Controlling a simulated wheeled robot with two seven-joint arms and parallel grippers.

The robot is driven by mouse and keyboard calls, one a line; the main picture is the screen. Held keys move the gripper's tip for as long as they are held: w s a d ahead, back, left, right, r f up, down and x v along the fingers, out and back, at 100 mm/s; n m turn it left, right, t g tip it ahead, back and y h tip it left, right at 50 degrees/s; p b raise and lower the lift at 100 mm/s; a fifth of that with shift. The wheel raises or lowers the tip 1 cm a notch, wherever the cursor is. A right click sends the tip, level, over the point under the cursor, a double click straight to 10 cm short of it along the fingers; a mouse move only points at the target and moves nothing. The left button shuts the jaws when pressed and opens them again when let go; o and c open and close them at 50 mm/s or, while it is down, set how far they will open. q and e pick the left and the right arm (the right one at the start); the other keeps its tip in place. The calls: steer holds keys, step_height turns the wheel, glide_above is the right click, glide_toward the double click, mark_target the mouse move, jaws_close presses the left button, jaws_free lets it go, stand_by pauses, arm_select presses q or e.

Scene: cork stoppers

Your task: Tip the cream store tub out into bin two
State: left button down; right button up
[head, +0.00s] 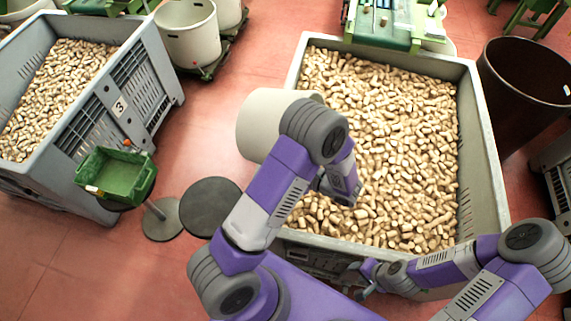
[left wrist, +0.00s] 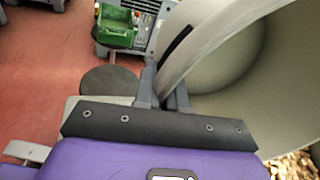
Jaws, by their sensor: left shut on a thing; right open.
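The cream store tub (head: 262,125) is tilted over the left edge of a large grey bin (head: 484,150) full of corks. My left arm hides part of it. In the left wrist view, my left gripper (left wrist: 172,97) is shut on the tub's rim (left wrist: 205,45). The visible inside of the tub (left wrist: 235,60) looks bare; part is out of frame. The left fingertips are hidden in the head view. No number shows on this bin. My right gripper (head: 366,281) is open and empty by the bin's near side.
A grey bin labelled 3 (head: 119,107) with corks stands left, with a green tray (head: 117,176) on a stand before it. Other cream tubs (head: 188,35) stand behind. A dark brown barrel (head: 525,90) stands right. Red floor is open between the bins.

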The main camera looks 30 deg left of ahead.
mark_target(261, 155)
arm_select(q)
steer(key=a+h+p, duration=0.1)
steer(key=a+r+h+p, duration=0.1)
steer(key=a+p, duration=0.1)
steer(key=shift+s+r+h+p, duration=0.15)
steer(key=shift+r+h+p, duration=0.15)
steer(key=shift+h, duration=0.1)
steer(key=a+r+h+p, duration=0.3)
steer(key=p, duration=0.4)
steer(key=shift+s+h, duration=0.1)
steer(key=shift+h, duration=0.2)
steer(key=shift+a+r+h+p, duration=0.15)
steer(key=shift+r+h+p, duration=0.15)
steer(key=shift+h, duration=0.2)
steer(key=h+p, duration=0.1)
steer(key=a+r+h+p, duration=0.1)
steer(key=r+h+p, duration=0.1)
steer(key=h+p, duration=0.1)
steer(key=shift+s+a+t, duration=0.1)
steer(key=shift+a+t, duration=0.15)
steer(key=shift+t, duration=0.05)
steer(key=shift+d+f+n+h, duration=0.2)
steer(key=shift+f+h, duration=0.45)
steer(key=shift+h, duration=0.35)
steer(key=shift+d+f+n+h, duration=0.1)
steer(key=shift+d+f+h, duration=0.1)
steer(key=shift+f+h, duration=0.65)
steer(key=shift+r, duration=0.2)
